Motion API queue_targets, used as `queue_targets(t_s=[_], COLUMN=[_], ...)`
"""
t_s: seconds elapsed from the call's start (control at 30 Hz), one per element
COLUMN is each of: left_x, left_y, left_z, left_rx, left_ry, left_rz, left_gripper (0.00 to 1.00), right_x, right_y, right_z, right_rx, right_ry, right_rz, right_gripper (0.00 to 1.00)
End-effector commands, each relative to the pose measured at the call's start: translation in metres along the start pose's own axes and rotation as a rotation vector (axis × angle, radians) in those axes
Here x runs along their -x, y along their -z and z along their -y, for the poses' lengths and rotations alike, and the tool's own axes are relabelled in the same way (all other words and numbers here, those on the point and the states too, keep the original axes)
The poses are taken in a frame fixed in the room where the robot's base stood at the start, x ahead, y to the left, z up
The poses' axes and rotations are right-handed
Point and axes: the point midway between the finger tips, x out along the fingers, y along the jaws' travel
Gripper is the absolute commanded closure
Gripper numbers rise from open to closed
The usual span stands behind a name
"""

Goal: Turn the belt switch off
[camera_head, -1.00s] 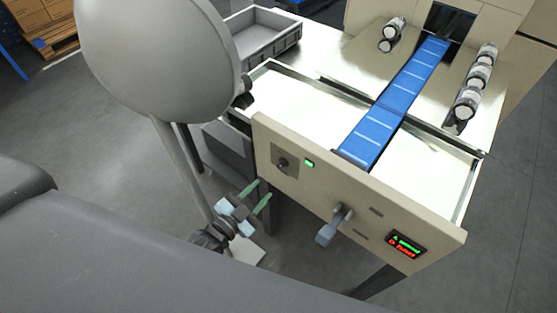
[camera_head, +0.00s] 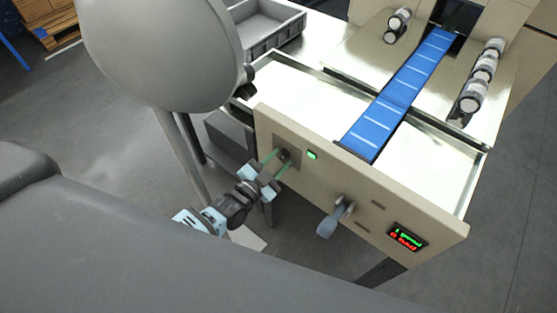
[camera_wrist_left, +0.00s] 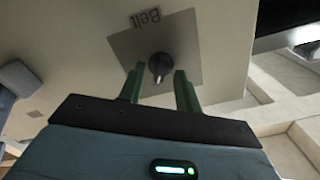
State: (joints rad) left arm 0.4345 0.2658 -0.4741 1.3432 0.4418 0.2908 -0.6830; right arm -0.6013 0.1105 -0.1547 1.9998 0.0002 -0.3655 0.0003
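The belt switch (camera_wrist_left: 160,66) is a dark round knob on a grey square plate marked "Belt", on the machine's beige front panel. In the head view the switch (camera_head: 284,155) is near the panel's left end, left of a lit green lamp (camera_head: 312,155). My left gripper (camera_head: 272,158) is open, pointing at the panel. In the left wrist view its two green fingers (camera_wrist_left: 158,78) stand apart, one on each side of the knob's lower part. I cannot tell whether they touch it. My right gripper is not in view.
A grey lever handle (camera_head: 332,218) sticks out of the panel to the right of the switch. A lit display (camera_head: 407,236) is at the panel's right end. A blue belt (camera_head: 396,97) runs across the machine top, with rolls (camera_head: 473,91) beside it.

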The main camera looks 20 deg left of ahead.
Motion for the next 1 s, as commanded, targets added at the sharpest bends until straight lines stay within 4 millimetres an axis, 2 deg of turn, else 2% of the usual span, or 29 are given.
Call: queue_targets(t_s=[0.3, 0.57, 1.0], left_x=[-0.0024, -0.0022, -0.0019], left_y=[0.0, 0.0, -0.0005], left_z=[-0.0001, -0.0001, -0.0001], left_rx=[0.0, 0.0, 0.063], left_ry=[-0.001, 0.0, -0.001], left_rz=[0.0, 0.0, 0.001], left_gripper=[0.68, 1.0, 1.0], right_x=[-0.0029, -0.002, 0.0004], right_y=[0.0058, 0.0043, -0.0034], right_z=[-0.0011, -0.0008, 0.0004], right_rx=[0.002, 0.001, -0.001], right_ry=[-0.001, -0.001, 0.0], right_rz=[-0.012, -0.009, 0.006], right_gripper=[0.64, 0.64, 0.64])
